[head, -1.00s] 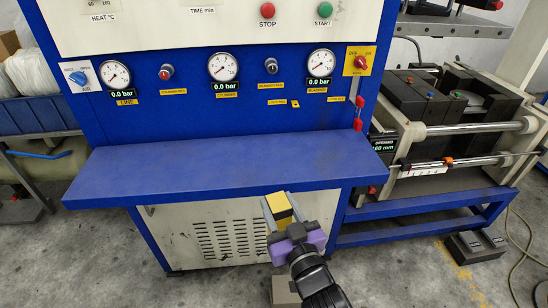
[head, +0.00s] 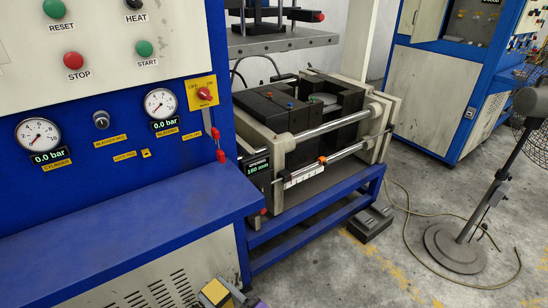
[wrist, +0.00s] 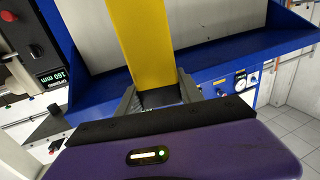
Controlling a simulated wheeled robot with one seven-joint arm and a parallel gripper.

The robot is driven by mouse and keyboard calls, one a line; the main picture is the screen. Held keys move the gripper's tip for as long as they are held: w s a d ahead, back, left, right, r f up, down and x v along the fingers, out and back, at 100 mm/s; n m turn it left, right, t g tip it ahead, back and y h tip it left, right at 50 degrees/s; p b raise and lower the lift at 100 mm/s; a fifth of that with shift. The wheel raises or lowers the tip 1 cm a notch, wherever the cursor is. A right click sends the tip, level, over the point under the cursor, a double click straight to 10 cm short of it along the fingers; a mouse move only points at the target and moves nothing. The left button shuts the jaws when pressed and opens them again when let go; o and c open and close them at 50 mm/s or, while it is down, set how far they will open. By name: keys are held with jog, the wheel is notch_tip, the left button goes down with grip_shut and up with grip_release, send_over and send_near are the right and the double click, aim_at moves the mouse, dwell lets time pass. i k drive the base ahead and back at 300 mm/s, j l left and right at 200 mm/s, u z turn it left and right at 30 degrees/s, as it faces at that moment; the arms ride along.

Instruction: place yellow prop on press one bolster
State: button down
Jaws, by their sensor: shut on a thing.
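The yellow prop (head: 215,291) is at the bottom edge of the head view, in front of the blue shelf. My gripper (head: 218,296) is shut on it, with a grey finger on each side; most of the arm is cut off there. In the wrist view the yellow prop (wrist: 145,45) stands out beyond the fingers of my gripper (wrist: 157,95), with a dark part between them. The press (head: 310,120) beside the console has dark blocks and steel rods on a blue frame, with an opening readout of 160 mm. I cannot tell which surface is its bolster.
The blue console shelf (head: 120,245) juts out at left under the gauges. A dark pedal box (head: 370,222) and a hose (head: 412,270) lie on the floor. A fan on a round base (head: 455,247) stands at right. A second blue machine (head: 440,95) is behind. Some floor is clear between.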

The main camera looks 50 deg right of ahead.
aim_at(266, 111)
jog(key=l+z, duration=0.1)
jog(key=l, duration=0.4)
jog(key=i+l+z, duration=0.15)
jog(key=l, duration=0.35)
jog(key=l+z, duration=0.1)
jog(key=l, duration=0.35)
jog(key=i, duration=0.05)
